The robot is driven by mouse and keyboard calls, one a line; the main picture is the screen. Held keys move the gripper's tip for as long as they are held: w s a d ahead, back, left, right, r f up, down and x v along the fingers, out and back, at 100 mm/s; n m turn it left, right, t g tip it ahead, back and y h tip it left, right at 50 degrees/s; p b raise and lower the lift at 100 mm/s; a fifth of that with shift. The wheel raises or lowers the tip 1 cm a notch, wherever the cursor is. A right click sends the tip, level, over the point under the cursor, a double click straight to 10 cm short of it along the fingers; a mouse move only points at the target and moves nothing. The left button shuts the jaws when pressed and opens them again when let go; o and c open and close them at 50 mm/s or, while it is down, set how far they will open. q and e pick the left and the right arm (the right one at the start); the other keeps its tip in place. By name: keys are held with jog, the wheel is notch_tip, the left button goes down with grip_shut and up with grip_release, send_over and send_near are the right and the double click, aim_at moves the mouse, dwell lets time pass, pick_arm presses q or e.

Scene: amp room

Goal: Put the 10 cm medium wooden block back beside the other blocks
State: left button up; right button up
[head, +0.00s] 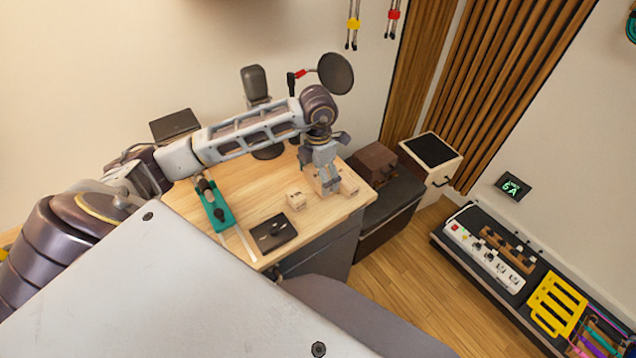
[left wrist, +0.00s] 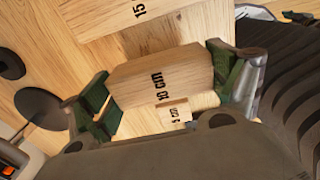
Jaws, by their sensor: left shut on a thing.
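The 10 cm wooden block (left wrist: 165,75), pale and marked "10 cm", is between the fingers of my left gripper (left wrist: 175,95) in the left wrist view. The gripper is shut on it. In the head view my left gripper (head: 328,185) points down over the right part of the desk and partly hides the blocks there. A larger block marked "15" (left wrist: 120,17) shows at the top of the wrist view. A small block (left wrist: 177,112) shows just past the held block; it stands left of the gripper in the head view (head: 296,200). My right gripper is out of view.
The wooden desk (head: 260,195) also carries a teal tool (head: 215,207), a dark tray (head: 272,232) and a microphone with a round pop filter (head: 336,73) behind my arm. Dark cases (head: 385,200) stand beyond the desk's right edge.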

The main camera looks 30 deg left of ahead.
aim_at(318, 183)
pick_arm(q)
jog(key=shift+f, duration=1.65)
jog(key=shift+f, duration=0.15)
jog(key=o, duration=0.9)
